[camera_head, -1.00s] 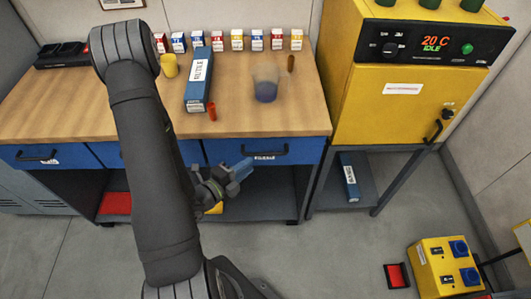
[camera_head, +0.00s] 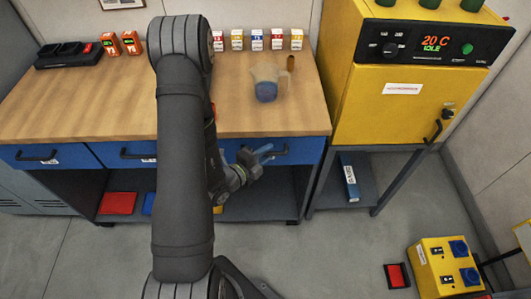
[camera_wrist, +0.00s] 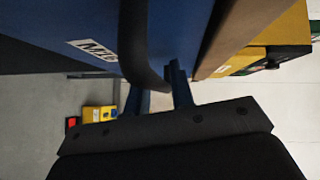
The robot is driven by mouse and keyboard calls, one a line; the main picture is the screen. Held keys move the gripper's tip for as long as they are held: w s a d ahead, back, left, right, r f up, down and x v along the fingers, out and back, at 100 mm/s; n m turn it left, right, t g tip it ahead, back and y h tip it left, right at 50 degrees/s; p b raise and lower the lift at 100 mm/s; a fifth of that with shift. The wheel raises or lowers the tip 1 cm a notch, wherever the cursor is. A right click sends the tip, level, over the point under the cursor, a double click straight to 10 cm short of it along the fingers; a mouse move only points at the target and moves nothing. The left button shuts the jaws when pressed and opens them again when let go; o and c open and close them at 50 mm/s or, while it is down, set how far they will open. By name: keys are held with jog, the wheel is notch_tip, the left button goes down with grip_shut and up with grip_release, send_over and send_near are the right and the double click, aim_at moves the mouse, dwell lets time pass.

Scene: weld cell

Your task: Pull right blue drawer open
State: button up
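The right blue drawer (camera_head: 302,152) is under the right part of the workbench top, and its front looks flush with the bench. Its dark handle is partly hidden by my gripper (camera_head: 264,152), which is at the drawer front. In the wrist view the drawer front (camera_wrist: 95,25) fills the upper left, and the black curved handle (camera_wrist: 147,60) comes down between the two blue fingers of my gripper (camera_wrist: 158,92). The fingers are apart, with a gap visible between them. I cannot tell whether they touch the handle.
Two more blue drawers (camera_head: 72,155) are to the left. A yellow oven (camera_head: 390,105) on a stand is close on the right.

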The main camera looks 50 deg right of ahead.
grip_shut()
jog(key=s+a, duration=0.7)
grip_release()
